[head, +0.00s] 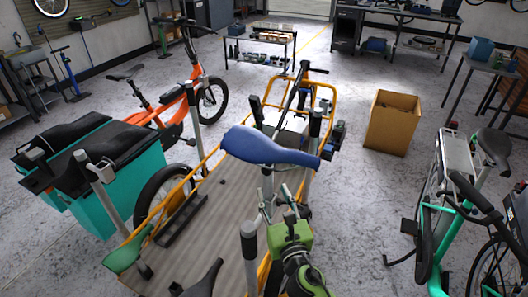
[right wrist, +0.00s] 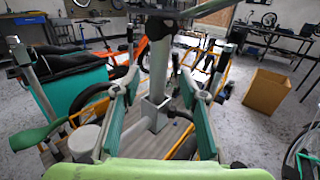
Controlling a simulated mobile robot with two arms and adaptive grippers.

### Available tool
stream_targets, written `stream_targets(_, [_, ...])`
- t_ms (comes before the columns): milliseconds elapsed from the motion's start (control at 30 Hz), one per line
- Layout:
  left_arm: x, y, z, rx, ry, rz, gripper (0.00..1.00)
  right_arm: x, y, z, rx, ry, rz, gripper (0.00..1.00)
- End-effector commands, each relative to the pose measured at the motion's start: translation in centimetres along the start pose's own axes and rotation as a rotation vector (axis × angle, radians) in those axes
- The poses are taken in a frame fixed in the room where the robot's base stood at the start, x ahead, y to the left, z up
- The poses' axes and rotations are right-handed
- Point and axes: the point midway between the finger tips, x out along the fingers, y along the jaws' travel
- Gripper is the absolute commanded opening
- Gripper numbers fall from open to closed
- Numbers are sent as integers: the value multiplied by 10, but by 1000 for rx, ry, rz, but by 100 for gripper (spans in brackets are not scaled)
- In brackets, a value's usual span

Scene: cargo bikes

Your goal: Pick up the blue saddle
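The blue saddle (head: 265,147) is on top of an upright grey post above the wooden deck of the orange-framed cargo bike. My right gripper (head: 283,205) is below and in front of it, pointing up the picture. In the right wrist view, the right gripper (right wrist: 157,95) is open, with its green-padded fingers apart. A grey post (right wrist: 158,65) shows in the gap between them; I cannot tell how deep it sits there. The saddle's blue top is not visible in that view. My left gripper is not in view.
A green saddle (head: 122,257) and a dark saddle (head: 205,278) are near the deck's front edge. Grey posts rise around the deck (head: 205,220). A teal box (head: 130,185) is at left, a cardboard box (head: 392,122) at right. Floor between that box and the right-hand bike is clear.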

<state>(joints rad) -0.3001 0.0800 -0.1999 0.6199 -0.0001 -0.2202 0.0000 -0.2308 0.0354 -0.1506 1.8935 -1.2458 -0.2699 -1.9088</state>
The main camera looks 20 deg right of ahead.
Motion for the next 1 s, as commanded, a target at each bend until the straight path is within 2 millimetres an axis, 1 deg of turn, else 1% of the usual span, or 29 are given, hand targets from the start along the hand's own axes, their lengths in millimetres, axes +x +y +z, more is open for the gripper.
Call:
stream_targets(167, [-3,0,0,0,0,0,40,10,0,1,1,0,-1,39])
stream_targets(367, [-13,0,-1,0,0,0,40,38,2,6,2,0,-2,39])
stream_targets(500, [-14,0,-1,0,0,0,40,54,2,4,2,0,-1,39])
stream_targets(600, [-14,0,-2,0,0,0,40,58,2,3,2,1,-1,39])
stream_targets(800, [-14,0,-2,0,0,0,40,58,2,3,1,1,-1,39])
stream_targets(833, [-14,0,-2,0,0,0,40,58,2,3,1,1,-1,34])
stream_targets(867, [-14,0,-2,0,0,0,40,58,2,3,1,1,-1,26])
stream_targets(900, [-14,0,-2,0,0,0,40,58,2,3,1,1,-1,16])
stream_targets(967, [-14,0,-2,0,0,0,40,58,2,3,1,1,-1,0])
stream_targets(1000, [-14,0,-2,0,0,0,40,58,2,3,1,1,-1,0])
